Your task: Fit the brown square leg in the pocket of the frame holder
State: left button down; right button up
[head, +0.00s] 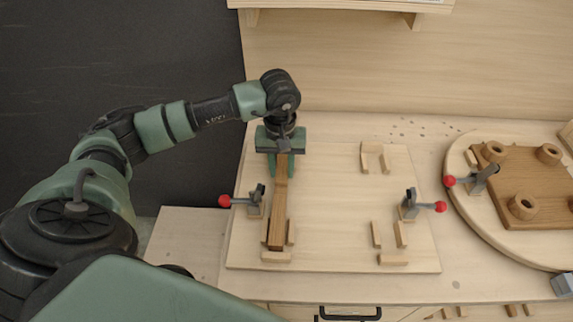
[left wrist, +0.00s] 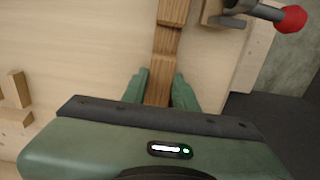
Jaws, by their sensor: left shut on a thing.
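The brown square leg (head: 278,212) lies lengthwise along the left side of the pale wooden frame holder (head: 335,215). Its near end is between small pocket blocks, close to the end block (head: 277,258). I cannot tell whether it is fully seated. My left gripper (head: 281,168) is shut on the leg near its far end. In the left wrist view the leg (left wrist: 166,45) runs between the two green fingers (left wrist: 160,88). The gripper hides the far end of the leg and any blocks there. My right gripper is not in view.
Red-knobbed clamps stand at the holder's left (head: 254,203) and right (head: 411,207). Empty pocket blocks (head: 374,158) sit at its far right, others (head: 392,258) near right. A round board (head: 468,205) carries a brown plate (head: 530,188) with round sockets. The holder's middle is clear.

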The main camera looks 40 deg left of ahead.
pick_arm(q)
jog(key=shift+f, duration=0.15)
jog(key=c, duration=1)
grip_release()
